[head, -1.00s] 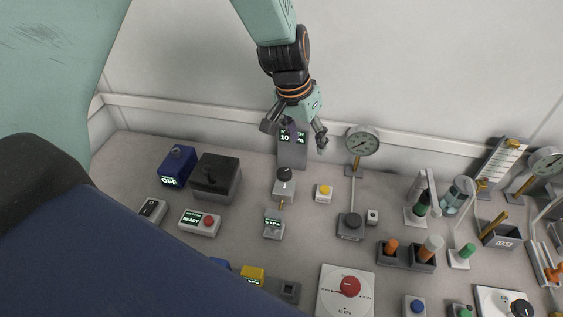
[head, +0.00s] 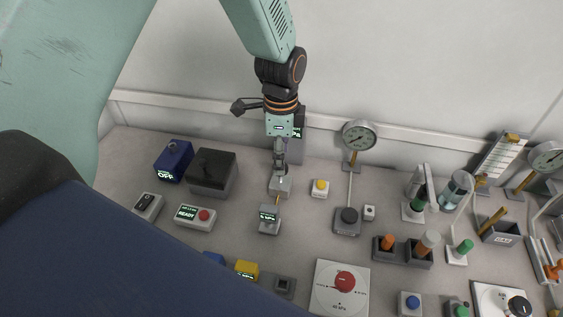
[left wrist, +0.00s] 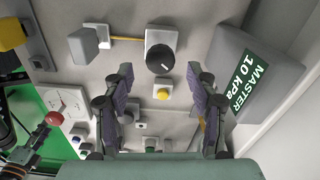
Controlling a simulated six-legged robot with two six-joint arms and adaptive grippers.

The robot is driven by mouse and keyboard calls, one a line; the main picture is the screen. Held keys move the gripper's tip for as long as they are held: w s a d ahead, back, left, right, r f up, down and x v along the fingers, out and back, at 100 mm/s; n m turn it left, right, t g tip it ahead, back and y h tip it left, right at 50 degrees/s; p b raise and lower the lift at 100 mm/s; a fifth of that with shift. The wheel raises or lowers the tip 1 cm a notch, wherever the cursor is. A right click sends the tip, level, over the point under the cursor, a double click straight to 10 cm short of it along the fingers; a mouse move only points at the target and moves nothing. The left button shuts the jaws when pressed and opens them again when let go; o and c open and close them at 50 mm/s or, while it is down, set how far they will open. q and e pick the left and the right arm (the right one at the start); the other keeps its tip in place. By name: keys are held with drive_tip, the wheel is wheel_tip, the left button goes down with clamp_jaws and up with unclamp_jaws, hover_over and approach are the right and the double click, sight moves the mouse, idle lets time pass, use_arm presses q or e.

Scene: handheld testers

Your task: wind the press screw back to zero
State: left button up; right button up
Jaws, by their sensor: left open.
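The press screw appears to be the black round knob with a white mark (left wrist: 161,58) on a pale square block. In the head view its grey block (head: 279,188) shows, but the knob is hidden behind my gripper. My left gripper (head: 280,163) points down over it, seen edge-on. In the left wrist view my left gripper (left wrist: 166,76) has its fingers spread and empty, with the knob ahead between the tips. I cannot tell whether they touch it. A brass tube joins the block to a small display box (head: 269,219), whose reading is too small.
A display reading MASTER 10 kPa (left wrist: 246,80) stands close behind the knob. A yellow button (head: 320,187) and a dial gauge (head: 360,136) are to the right. A dark box (head: 212,172) and a READY box (head: 196,216) are to the left.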

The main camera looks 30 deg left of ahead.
use_arm(q)
drive_tip(key=shift+a+f, duration=0.2)
drive_tip(key=shift+f, duration=1.15)
drive_tip(key=shift+d, duration=0.15)
drive_tip(key=shift+c, duration=0.4)
drive_tip(key=c, duration=1.1)
